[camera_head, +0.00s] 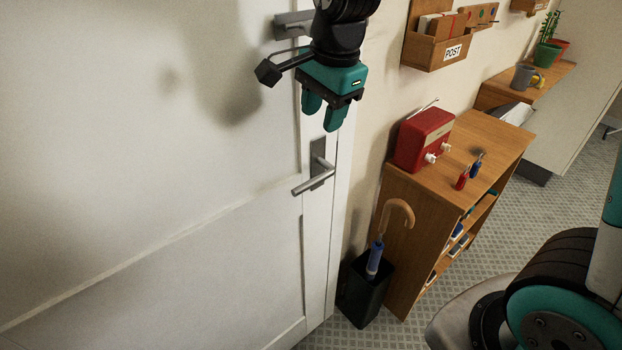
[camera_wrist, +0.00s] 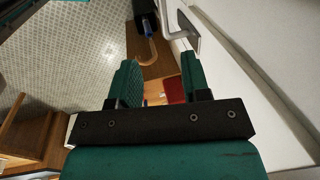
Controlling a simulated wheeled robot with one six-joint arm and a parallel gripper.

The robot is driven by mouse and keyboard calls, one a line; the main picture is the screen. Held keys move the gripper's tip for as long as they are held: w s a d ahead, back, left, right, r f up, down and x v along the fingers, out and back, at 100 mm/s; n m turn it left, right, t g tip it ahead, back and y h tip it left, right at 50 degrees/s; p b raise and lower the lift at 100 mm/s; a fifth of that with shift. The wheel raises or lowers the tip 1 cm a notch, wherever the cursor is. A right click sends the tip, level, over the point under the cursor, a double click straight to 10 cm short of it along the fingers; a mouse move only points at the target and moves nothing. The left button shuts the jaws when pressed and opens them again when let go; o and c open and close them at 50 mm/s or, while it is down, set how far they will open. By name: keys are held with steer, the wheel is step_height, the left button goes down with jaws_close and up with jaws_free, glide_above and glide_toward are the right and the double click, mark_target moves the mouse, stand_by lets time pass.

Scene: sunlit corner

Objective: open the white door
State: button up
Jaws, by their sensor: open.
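The white door (camera_head: 150,170) fills the left of the head view and looks shut in its frame. Its metal lever handle (camera_head: 316,180) sits on a dark plate near the door's right edge. My gripper (camera_head: 323,115) hangs above the handle, fingers pointing down, open and empty, apart from the handle. In the wrist view the two green fingers of my gripper (camera_wrist: 160,80) stand apart with nothing between them. The handle (camera_wrist: 184,35) shows beyond the right finger, and the white door (camera_wrist: 265,50) runs along the right side.
A wooden shelf unit (camera_head: 405,200) with a red radio (camera_head: 424,138) stands right of the door. A dark umbrella stand (camera_head: 362,292) holds an umbrella with a curved handle (camera_head: 395,212). A post box (camera_head: 437,45) hangs on the wall. Tiled floor (camera_head: 565,190) is clear farther right.

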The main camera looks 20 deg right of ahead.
mark_target(309, 182)
steer(key=w+f, duration=0.1)
steer(key=f, duration=0.4)
steer(key=w+f+p, duration=0.1)
steer(key=f, duration=0.5)
steer(key=w+a+f+p, duration=0.1)
steer(key=f, duration=0.5)
steer(key=shift+w, duration=0.25)
jaws_close()
